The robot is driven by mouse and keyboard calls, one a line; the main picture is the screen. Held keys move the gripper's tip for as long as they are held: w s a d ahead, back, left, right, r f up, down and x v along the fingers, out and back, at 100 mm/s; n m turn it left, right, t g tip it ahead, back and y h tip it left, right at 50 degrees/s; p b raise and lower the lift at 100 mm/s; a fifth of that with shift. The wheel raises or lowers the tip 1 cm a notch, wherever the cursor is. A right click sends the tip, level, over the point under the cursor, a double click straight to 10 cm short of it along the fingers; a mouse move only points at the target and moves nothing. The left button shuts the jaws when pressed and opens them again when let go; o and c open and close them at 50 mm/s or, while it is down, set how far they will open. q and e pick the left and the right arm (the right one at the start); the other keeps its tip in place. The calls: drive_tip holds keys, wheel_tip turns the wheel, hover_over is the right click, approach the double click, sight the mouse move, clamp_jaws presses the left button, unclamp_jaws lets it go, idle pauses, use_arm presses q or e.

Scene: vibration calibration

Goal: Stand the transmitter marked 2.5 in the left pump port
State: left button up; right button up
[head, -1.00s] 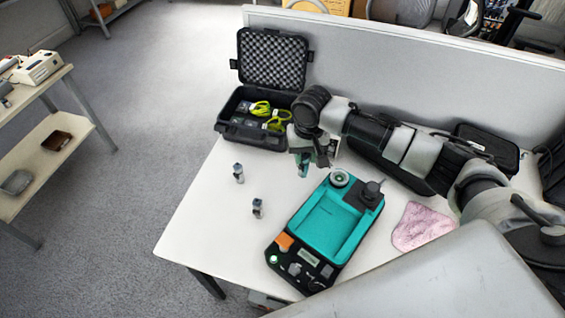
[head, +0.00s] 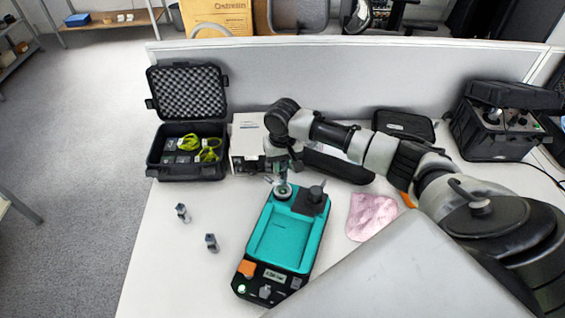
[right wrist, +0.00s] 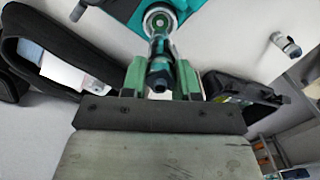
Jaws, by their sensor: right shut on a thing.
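The teal and black pump unit (head: 272,262) lies on the table. My right gripper (head: 279,172) is over this port. In the right wrist view, my right gripper (right wrist: 160,68) is shut on a dark grey-blue transmitter (right wrist: 158,76), whose far end overlaps the port ring (right wrist: 160,20). I cannot tell whether it is inside, and its marking is unreadable. My left gripper is out of view.
An open black case (head: 187,177) with yellow-green items and a white box (head: 246,140) stand behind. A pink cloth (head: 371,216) lies right of the pump. A black instrument case (head: 500,128) is at far right. The table's left front is clear.

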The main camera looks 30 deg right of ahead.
sight(283, 174)
drive_tip(key=shift+f+b, duration=0.85)
drive_tip(key=shift+f, duration=0.05)
drive_tip(key=shift+f+b, duration=0.7)
drive_tip(key=shift+b, duration=0.2)
drive_tip(key=shift+f, duration=0.65)
drive_tip(key=shift+f, duration=0.25)
drive_tip(key=o, duration=1.1)
